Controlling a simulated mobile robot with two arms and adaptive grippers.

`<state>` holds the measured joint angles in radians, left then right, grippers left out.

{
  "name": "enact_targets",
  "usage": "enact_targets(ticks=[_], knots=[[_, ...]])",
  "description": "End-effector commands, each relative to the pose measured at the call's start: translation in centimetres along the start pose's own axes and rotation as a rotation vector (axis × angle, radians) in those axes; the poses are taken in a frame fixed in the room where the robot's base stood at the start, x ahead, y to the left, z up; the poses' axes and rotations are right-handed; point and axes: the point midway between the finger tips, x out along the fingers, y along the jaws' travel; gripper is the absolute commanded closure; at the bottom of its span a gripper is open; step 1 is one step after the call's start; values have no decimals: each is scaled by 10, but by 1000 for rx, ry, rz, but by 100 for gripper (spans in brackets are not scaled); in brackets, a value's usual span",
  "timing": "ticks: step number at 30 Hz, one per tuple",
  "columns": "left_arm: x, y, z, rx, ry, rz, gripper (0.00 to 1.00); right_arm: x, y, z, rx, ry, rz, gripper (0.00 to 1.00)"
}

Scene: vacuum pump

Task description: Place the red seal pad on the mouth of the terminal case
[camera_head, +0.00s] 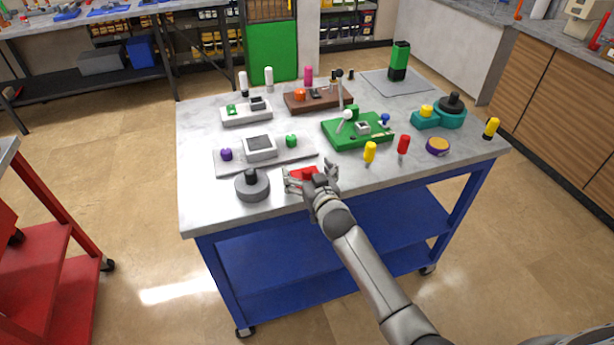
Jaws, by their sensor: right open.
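The red seal pad (301,172) lies near the front edge of the table, partly hidden by my gripper. My right gripper (311,171) is open, with its fingers on either side of the red pad. I cannot tell whether they touch it. What looks like the terminal case is a light grey box (259,154) with a dark recessed top. It stands on a flat grey plate (300,162), behind and left of the gripper. My left gripper is out of view.
On the plate are a purple knob (226,155) and a green knob (291,141). A grey round part (252,187) stands left of the gripper. Yellow (369,153) and red (403,146) pegs stand to the right. A green board (350,131) lies behind. The table's front right is clear.

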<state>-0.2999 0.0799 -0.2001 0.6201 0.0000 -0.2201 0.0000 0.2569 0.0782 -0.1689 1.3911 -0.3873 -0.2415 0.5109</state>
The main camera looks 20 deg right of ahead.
Motion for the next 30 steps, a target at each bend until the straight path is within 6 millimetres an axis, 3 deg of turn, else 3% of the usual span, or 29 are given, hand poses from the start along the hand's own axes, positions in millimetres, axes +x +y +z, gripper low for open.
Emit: enact_targets(ticks=[4,13,23,30], knots=[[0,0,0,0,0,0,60,0,0,0,0,0,0,6],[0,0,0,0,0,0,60,0,0,0,-1,0,0,45],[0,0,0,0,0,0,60,0,0,-1,-1,0,0,49],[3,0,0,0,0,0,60,-2,0,-15,-3,3,0,49]])
